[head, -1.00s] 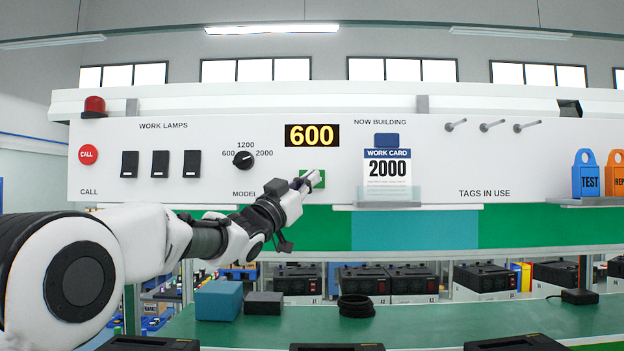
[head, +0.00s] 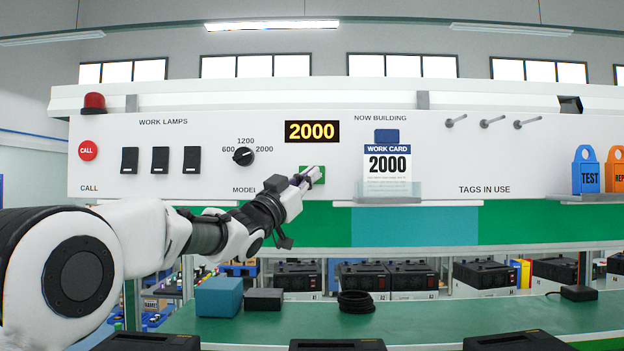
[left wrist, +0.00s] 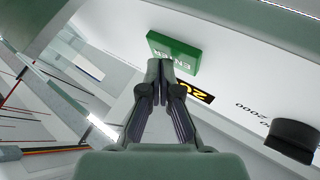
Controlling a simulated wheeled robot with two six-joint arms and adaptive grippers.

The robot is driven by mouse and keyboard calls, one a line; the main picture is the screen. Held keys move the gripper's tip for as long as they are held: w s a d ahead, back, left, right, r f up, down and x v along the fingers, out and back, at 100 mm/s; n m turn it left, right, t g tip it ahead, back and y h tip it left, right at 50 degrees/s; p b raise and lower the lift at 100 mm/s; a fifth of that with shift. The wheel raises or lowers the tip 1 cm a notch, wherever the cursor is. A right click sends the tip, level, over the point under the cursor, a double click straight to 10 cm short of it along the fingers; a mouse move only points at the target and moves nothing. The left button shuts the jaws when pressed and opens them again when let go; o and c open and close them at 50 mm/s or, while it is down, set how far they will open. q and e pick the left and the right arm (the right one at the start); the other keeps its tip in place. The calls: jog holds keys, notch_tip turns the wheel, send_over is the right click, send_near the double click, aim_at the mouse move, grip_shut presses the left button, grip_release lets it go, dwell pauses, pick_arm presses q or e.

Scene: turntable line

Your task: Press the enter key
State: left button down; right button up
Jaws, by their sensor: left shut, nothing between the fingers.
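The green enter key (head: 313,174) is on the white panel below the display. In the left wrist view the enter key (left wrist: 176,52) shows its "ENTER" lettering just beyond my fingertips. My left gripper (head: 314,173) is shut and empty, with its tips at the key; I cannot tell for sure whether they touch it. It also shows in the left wrist view (left wrist: 160,66). The display (head: 312,132) reads 2000 in yellow. The work card (head: 387,165) also reads 2000. My right gripper is not in view.
The model knob (head: 243,156) is left of the key, with the lamp switches (head: 160,160) and red call button (head: 88,151) farther left. A clear card holder (head: 388,190) juts out to the right. The green bench (head: 420,318) below holds a blue block (head: 219,297).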

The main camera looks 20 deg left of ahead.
pick_arm(q)
jog(key=shift+s+d, duration=0.15)
jog(key=shift+s, duration=0.3)
jog(key=s+b, duration=0.2)
jog(key=s+d+b, duration=0.1)
jog(key=s+b, duration=0.1)
jog(key=shift+s+d, duration=0.2)
jog(key=shift+s, duration=0.2)
dwell(0.6)
